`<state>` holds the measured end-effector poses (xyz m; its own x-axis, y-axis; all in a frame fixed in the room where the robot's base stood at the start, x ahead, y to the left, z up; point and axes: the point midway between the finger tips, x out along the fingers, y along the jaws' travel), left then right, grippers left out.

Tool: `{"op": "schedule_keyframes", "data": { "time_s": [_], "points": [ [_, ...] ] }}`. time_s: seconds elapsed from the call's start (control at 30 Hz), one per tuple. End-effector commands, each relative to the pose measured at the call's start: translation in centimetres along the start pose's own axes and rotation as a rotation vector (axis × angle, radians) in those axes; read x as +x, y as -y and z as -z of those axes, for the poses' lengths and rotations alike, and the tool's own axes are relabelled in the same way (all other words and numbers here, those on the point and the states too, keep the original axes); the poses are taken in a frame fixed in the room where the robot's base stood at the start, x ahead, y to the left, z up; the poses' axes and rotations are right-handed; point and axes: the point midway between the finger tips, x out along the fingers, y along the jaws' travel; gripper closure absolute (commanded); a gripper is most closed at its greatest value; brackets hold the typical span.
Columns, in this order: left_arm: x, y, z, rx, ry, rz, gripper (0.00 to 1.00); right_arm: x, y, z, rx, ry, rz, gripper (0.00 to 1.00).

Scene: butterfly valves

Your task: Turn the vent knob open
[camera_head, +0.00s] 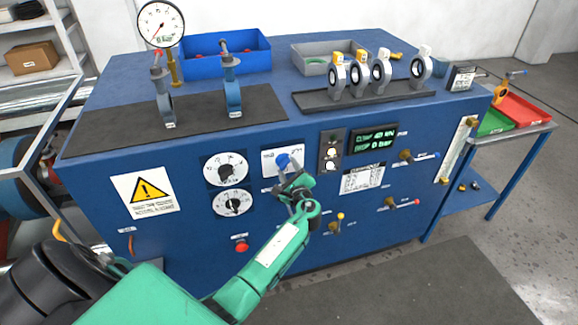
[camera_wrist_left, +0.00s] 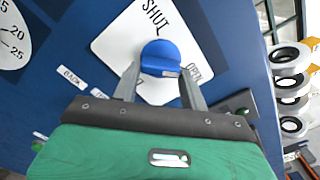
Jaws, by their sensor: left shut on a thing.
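The vent knob (camera_head: 283,160) is a round blue knob on a white plate on the front of the blue bench. In the left wrist view the knob (camera_wrist_left: 160,58) sits on the plate (camera_wrist_left: 118,45), which is marked SHUT at the top and OPEN at the right. My left gripper (camera_head: 288,176) reaches the knob from below. Its two fingers (camera_wrist_left: 158,82) lie on either side of the knob's lower part and are shut on it. The fingertips are partly hidden by the knob. My right gripper is not in view.
Two dials (camera_head: 231,185) are left of the plate, and a digital display (camera_head: 374,140) is to its right. A pressure gauge (camera_head: 161,24) stands above the bench. Several ring-shaped valves (camera_head: 360,75) stand on top.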

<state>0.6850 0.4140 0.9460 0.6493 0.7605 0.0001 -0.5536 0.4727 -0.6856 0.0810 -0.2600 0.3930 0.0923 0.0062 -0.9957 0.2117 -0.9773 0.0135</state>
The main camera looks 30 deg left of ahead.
Motion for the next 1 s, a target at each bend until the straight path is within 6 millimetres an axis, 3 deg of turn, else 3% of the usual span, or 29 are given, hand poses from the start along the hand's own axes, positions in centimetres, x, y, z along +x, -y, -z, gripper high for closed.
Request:
{"op": "schedule_keyframes", "data": {
  "time_s": [0.4, 1.0],
  "points": [
    [0.0, 0.0, -0.1, 0.212, 0.0, 0.0, 0.79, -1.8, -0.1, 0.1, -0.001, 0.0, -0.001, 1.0],
    [0.0, -0.2, 0.0, 0.249, 0.0, 0.0, 0.79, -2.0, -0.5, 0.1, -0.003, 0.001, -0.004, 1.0]
  ]
}}
